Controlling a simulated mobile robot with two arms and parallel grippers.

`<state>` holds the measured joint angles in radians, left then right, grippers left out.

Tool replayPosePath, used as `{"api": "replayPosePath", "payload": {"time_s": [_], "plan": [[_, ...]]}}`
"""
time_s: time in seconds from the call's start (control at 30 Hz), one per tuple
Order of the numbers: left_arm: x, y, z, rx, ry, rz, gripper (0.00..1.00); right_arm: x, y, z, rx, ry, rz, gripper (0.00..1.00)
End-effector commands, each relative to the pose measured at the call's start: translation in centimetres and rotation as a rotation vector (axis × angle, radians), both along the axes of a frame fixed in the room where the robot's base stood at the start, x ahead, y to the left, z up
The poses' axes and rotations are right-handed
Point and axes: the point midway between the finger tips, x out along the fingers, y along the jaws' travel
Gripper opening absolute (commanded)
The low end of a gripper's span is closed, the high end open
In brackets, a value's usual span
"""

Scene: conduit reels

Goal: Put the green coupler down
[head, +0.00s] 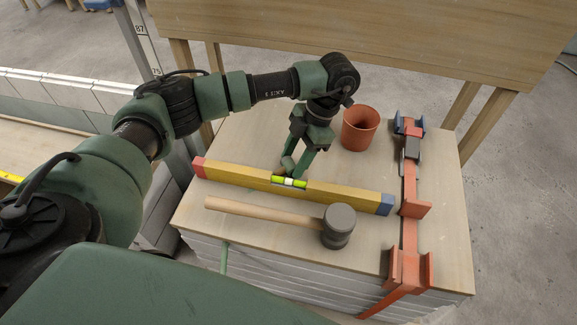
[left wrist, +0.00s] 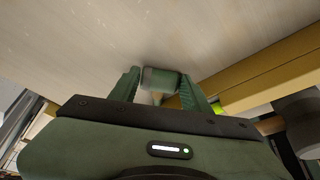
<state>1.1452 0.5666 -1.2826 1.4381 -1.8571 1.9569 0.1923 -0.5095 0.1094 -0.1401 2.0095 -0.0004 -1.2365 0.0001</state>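The green coupler (left wrist: 160,78) is a short, dull green cylinder. In the left wrist view it lies crosswise between the tips of my left gripper (left wrist: 159,88), filling the gap, with a finger against each end. In the head view my left gripper (head: 296,166) points down just behind the yellow level, low over the wooden worktop (head: 250,145). The coupler is small there and partly hidden by the fingers. I cannot tell whether it touches the worktop. My right gripper is not in view.
The yellow level (head: 345,195) lies just in front of the gripper, with a mallet (head: 339,226) before it. An orange cup (head: 360,128) stands to the right. A long orange clamp (head: 410,230) lies along the right side. The back left of the top is clear.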

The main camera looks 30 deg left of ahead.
Motion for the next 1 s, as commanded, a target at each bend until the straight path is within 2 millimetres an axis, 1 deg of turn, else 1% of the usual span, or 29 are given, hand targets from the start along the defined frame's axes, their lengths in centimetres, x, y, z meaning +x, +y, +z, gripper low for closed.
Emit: {"api": "replayPosePath", "payload": {"time_s": [0.03, 0.13, 0.17, 0.47, 0.57, 0.67, 0.77, 1.0], "plan": [[0.0, 0.0, 0.0, 0.000, 0.000, 0.000, 0.30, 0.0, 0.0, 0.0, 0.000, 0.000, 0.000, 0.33], [0.0, 0.0, 0.0, 0.000, 0.000, 0.000, 0.02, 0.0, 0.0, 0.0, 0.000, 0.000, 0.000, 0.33], [0.0, 0.0, 0.0, 0.000, 0.000, 0.000, 0.00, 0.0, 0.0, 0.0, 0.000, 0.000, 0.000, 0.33], [0.0, 0.0, 0.4, -0.001, -0.001, 0.000, 0.00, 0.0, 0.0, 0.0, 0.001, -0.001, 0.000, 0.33], [0.1, 0.0, 1.1, 0.000, -0.001, 0.000, 0.00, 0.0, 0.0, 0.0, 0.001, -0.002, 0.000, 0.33], [0.1, 0.0, 2.4, -0.001, -0.003, 0.000, 0.00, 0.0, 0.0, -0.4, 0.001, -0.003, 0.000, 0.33], [0.1, 0.0, 4.3, 0.000, -0.005, -0.002, 0.00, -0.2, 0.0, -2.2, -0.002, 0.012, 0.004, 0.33], [0.2, 0.0, 10.0, 0.001, -0.006, -0.001, 0.00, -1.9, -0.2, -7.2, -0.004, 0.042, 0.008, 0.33]]}}
